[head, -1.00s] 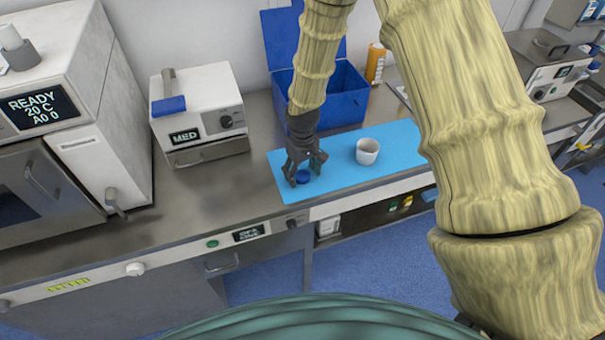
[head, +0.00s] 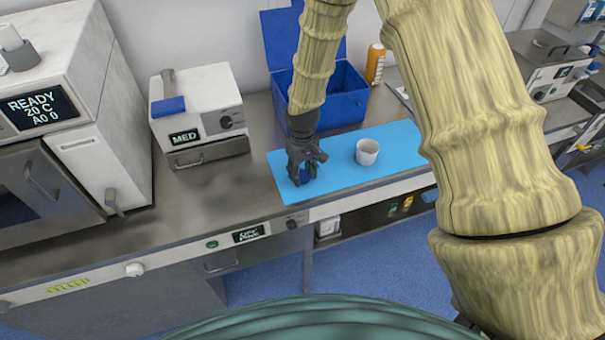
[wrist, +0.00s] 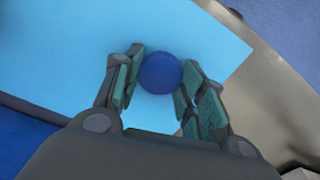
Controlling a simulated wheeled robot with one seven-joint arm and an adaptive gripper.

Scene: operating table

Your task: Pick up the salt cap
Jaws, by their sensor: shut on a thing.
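The salt cap is a small round dark blue cap (wrist: 160,73). In the wrist view it sits between the two fingertips of my gripper (wrist: 157,85). In the head view the cap (head: 304,176) shows partly between the fingers, over the left part of the light blue mat (head: 340,170). My gripper (head: 304,173) points down and is shut on the cap. The fingers hide part of the cap in the head view. I cannot tell whether the cap touches the mat.
A white cup (head: 367,152) stands on the mat to the right of my gripper. Behind are an open blue box (head: 345,100) and an orange bottle (head: 375,64). A white device marked MED (head: 205,110) stands to the left. The counter's front edge is close.

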